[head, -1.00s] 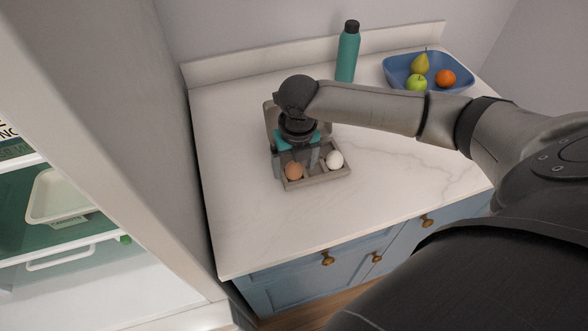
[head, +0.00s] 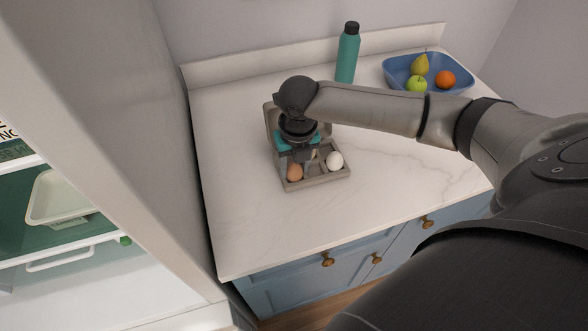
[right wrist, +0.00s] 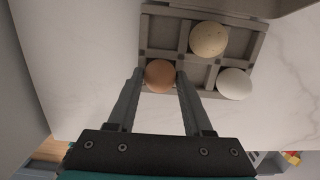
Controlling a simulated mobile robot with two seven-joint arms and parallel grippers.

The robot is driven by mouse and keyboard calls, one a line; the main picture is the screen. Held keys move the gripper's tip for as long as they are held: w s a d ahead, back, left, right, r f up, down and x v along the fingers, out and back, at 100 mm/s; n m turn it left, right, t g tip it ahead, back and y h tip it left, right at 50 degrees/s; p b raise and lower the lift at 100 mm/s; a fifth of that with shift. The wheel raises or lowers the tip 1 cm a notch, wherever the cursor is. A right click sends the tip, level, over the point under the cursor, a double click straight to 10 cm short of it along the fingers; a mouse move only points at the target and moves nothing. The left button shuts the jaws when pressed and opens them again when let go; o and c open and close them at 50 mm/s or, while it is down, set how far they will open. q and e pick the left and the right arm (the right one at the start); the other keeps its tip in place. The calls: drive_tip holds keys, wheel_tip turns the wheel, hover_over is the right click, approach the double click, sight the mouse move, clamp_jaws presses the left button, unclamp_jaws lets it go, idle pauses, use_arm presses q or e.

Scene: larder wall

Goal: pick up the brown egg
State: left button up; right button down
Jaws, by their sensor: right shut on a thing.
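The brown egg (head: 295,172) sits in the front left cell of a grey egg carton (head: 328,179) with its lid open at the back. In the right wrist view the brown egg (right wrist: 159,75) lies between the fingertips of my right gripper (right wrist: 158,84). My right gripper (head: 300,160) is shut on the brown egg, which is still in its cell. A white egg (head: 335,160) sits in the front right cell and also shows in the right wrist view (right wrist: 234,83). My left gripper is out of view.
A teal bottle (head: 347,54) stands at the back of the marble counter (head: 250,222). A blue bowl (head: 395,73) with a pear, a green apple and an orange is at the back right. An open fridge with shelves is at the left. The counter's front is clear.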

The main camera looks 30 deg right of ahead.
sight(294, 165)
wheel_tip(294, 165, up, 20)
drive_tip(key=p, duration=0.3)
idle(0.3)
